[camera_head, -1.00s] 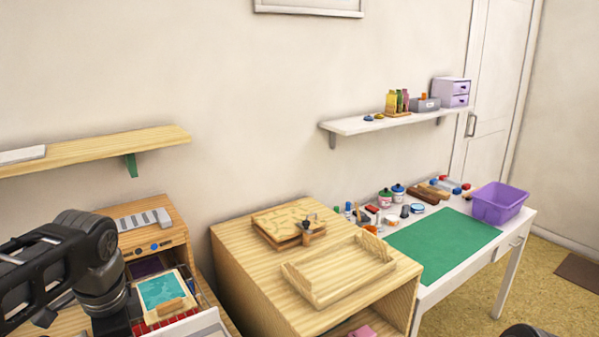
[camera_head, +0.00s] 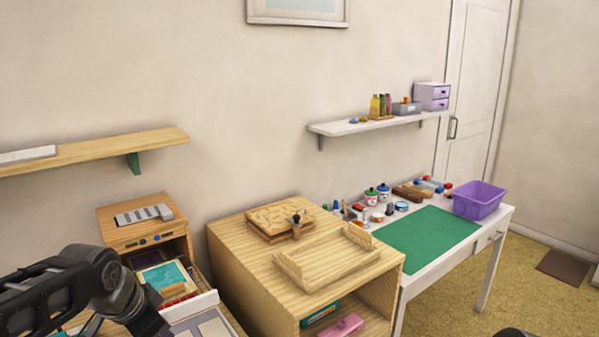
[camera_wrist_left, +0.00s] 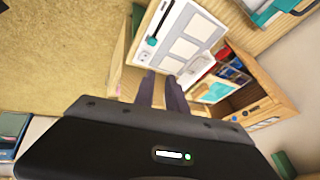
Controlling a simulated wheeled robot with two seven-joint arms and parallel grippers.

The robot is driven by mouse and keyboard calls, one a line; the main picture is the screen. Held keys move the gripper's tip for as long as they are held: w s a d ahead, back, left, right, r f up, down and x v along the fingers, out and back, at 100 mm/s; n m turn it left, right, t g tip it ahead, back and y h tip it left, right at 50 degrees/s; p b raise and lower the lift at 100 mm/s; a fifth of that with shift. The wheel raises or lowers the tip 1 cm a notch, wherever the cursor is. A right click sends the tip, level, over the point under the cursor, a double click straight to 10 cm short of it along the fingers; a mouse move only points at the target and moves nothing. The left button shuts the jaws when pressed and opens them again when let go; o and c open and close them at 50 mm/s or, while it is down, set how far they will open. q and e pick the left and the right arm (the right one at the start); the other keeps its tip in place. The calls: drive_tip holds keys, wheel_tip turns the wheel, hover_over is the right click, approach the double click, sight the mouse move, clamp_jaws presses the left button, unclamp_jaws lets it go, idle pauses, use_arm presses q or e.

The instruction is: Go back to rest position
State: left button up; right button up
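My left arm comes in from the left in the head view, and its gripper is cut off below the frame. In the left wrist view the two dark fingers of my left gripper (camera_wrist_left: 162,88) stand a little apart with nothing between them. They point toward an open drawer unit (camera_wrist_left: 262,98) with a pale panelled tray (camera_wrist_left: 182,38). A teal inkpad (camera_head: 165,274) lies in the open drawer in the head view, and a teal patch also shows in the wrist view. My right gripper is not in view; only a dark bit shows at the bottom right edge.
A wooden cabinet (camera_head: 228,256) with a wooden tray (camera_head: 312,277) on top stands to the right of the drawer unit. A white table (camera_head: 413,284) with a green mat (camera_head: 425,238) and purple bin (camera_head: 480,200) is farther right. A wooden shelf (camera_head: 100,148) hangs above left.

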use_arm(q)
drive_tip(key=w+d+f+n+h, duration=0.15)
drive_tip(key=d+f, duration=0.25)
drive_tip(key=f, duration=0.4)
drive_tip(key=d+f+n+h, duration=0.1)
drive_tip(key=d+f+n, duration=0.25)
drive_tip(key=f, duration=0.35)
drive_tip(key=w+d+f+n+h, duration=0.1)
drive_tip(key=d+f, duration=0.4)
drive_tip(key=f, duration=0.3)
drive_tip(key=s+d+f+n+g, duration=0.1)
drive_tip(key=s+d+f+g, duration=0.1)
drive_tip(key=s+f, duration=0.8)
drive_tip(key=s+d+f+n+g, duration=0.2)
drive_tip(key=s+d+f, duration=0.2)
drive_tip(key=s+f, duration=0.6)
drive_tip(key=s, duration=0.4)
drive_tip(key=shift+d+g, duration=0.4)
